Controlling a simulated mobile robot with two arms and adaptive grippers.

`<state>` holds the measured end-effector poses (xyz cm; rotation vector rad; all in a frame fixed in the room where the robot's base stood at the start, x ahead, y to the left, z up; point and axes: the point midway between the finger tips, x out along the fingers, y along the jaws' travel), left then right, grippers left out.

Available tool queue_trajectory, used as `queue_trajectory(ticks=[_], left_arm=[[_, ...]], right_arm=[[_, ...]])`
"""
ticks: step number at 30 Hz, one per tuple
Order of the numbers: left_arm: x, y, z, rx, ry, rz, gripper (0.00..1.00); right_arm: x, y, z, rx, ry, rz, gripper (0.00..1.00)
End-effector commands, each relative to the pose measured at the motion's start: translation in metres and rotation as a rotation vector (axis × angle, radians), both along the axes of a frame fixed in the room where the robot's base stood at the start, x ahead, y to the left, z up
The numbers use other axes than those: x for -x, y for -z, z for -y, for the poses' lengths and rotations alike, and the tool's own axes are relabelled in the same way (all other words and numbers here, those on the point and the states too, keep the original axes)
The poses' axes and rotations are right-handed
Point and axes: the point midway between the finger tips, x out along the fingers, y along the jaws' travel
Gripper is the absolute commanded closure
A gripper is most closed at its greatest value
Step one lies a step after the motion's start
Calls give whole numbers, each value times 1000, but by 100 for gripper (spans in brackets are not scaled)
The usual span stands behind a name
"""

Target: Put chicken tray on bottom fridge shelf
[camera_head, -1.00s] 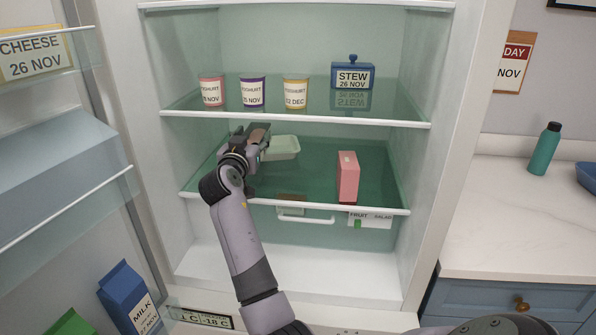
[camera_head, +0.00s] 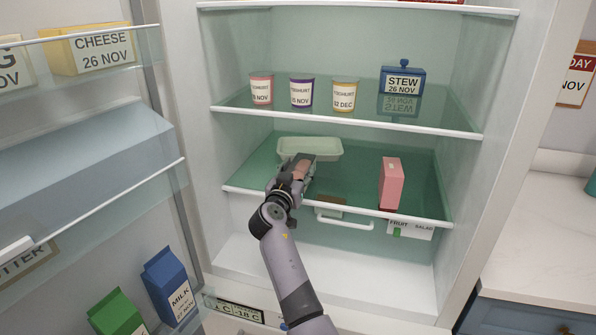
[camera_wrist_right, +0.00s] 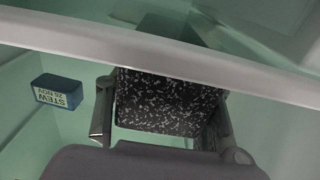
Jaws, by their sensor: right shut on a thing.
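My right gripper (camera_head: 290,182) is over the front part of the bottom glass shelf (camera_head: 345,175) of the fridge. It is shut on a small dark thing with a pinkish top, which I take to be the chicken tray (camera_head: 303,167). In the right wrist view a black, white-speckled face of this thing (camera_wrist_right: 165,100) shows between the fingers (camera_wrist_right: 158,125). No label on it is readable. Whether it touches the shelf I cannot tell. My left gripper is not in view.
A pale green tray (camera_head: 322,146) lies behind the gripper on the same shelf. A pink carton (camera_head: 391,183) stands to the right. The shelf above holds yoghurts (camera_head: 302,92) and a blue stew box (camera_head: 402,80). A drawer with fruit salad (camera_head: 409,230) is below.

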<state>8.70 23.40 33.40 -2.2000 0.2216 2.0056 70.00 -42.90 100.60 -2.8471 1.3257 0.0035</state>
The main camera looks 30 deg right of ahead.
Motion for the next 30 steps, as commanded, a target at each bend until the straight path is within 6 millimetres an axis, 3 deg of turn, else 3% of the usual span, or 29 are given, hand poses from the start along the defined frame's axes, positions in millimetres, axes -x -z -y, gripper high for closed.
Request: queue_trajectory(ticks=[5, 6, 12, 15, 30], left_arm=[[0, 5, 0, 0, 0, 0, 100], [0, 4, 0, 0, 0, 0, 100], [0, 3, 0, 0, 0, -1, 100], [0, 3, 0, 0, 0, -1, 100], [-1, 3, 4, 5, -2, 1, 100]], right_arm=[[0, 1, 0, 2, 0, 3, 96], [0, 2, 0, 0, 0, 0, 51], [0, 2, 0, 0, 0, 0, 38], [0, 2, 0, 0, 0, 0, 32], [0, 1, 3, 0, -1, 0, 32]])
